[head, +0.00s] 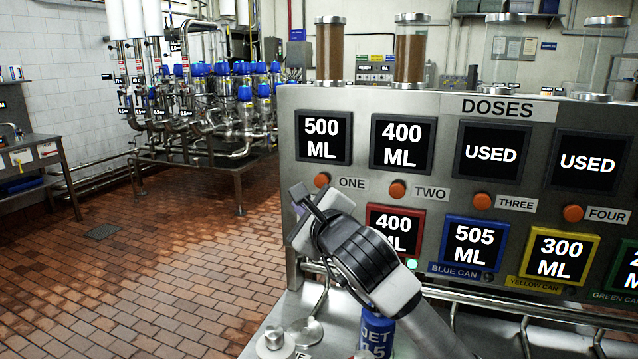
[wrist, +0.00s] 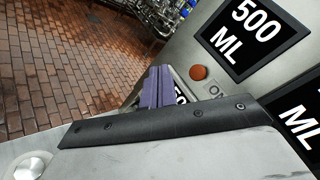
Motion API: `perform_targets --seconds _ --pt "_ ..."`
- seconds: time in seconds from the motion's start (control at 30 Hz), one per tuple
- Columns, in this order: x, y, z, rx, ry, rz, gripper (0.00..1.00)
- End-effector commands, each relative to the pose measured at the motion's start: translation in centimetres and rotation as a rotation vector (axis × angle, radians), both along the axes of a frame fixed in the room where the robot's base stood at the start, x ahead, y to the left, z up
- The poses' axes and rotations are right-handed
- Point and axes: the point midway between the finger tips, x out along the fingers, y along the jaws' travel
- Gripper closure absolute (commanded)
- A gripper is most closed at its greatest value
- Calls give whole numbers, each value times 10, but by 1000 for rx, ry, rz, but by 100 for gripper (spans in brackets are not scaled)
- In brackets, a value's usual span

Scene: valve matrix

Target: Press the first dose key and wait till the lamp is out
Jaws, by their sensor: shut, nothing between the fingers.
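The first dose key, an orange round button (head: 322,180) marked ONE, is on the steel panel under a 500 ML display (head: 323,138). It also shows in the wrist view (wrist: 199,73), uncovered. My gripper (head: 298,196) is shut and empty, just left of and below the key in the head view. In the wrist view its purple-grey fingertips (wrist: 160,78) are left of the key; no contact shows. A green lamp (head: 412,264) is lit beside the red-framed 400 ML display (head: 396,228), which my gripper partly hides.
Keys TWO (head: 397,189), THREE (head: 482,202) and FOUR (head: 573,213) are to the right; two displays read USED. A blue JET can (head: 376,332) stands below my wrist. Tiled floor (head: 170,270) is clear at left.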

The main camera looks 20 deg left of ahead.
Motion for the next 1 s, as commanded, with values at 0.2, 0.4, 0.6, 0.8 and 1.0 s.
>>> perform_targets --seconds 0.2,0.4,0.6,0.8,1.0 --pt "8 0 1 -1 3 0 100" --pt "33 -1 3 -1 5 -2 100" --pt "61 -2 3 -2 5 -1 100" --pt "81 -2 -2 -2 3 0 100" --pt "88 -3 -1 -3 0 1 100"
